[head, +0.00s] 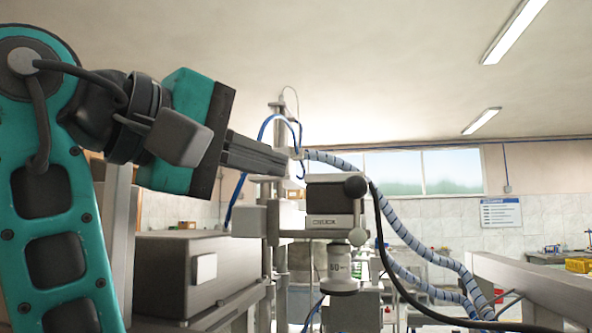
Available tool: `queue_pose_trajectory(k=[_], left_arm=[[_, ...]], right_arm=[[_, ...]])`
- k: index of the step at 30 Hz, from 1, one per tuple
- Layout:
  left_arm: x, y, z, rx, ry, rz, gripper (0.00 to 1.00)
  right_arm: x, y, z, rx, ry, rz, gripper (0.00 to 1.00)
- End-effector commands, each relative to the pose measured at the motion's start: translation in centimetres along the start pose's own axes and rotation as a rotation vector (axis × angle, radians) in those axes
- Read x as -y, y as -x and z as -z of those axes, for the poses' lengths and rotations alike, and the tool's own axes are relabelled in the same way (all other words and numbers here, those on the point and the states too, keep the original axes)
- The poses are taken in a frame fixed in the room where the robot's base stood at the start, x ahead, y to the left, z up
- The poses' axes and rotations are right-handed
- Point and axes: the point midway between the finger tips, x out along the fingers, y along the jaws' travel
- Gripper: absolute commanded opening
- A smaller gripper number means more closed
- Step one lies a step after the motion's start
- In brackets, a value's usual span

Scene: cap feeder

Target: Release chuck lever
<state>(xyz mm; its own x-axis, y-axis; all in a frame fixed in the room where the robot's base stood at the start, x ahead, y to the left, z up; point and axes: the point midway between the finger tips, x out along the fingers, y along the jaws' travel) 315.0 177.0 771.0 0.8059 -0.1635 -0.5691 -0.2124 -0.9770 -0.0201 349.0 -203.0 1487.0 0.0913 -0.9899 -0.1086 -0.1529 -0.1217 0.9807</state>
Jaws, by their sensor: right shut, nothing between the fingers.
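The capping head (329,208) is a grey and black box near the middle of the head view. The silver chuck (338,268) hangs below the box.
A grey cabinet (190,270) stands below my gripper. A vertical metal column (273,230) is just left of the capping head. Blue spiral-wrapped hoses (415,240) and a black cable (385,245) run down to the right. A grey beam (525,285) is at lower right.

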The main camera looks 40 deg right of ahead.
Motion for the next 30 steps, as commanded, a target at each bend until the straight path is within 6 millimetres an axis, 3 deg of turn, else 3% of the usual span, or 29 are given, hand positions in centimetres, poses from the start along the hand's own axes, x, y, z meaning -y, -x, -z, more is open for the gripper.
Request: queue_pose_trajectory(k=[9,15,30], left_arm=[[0.0,0.2,0.3,0.001,0.0,0.0,0.43],[0.0,0.4,0.5,0.001,0.0,0.0,0.43],[0.0,0.4,0.5,0.0,0.0,0.0,0.43]], right_arm=[[0.0,-5.6,0.0,0.002,0.001,0.003,0.0],[0.0,-8.3,0.0,0.0,0.001,0.001,0.0],[0.0,-9.3,0.0,0.001,0.001,0.0,0.0]])
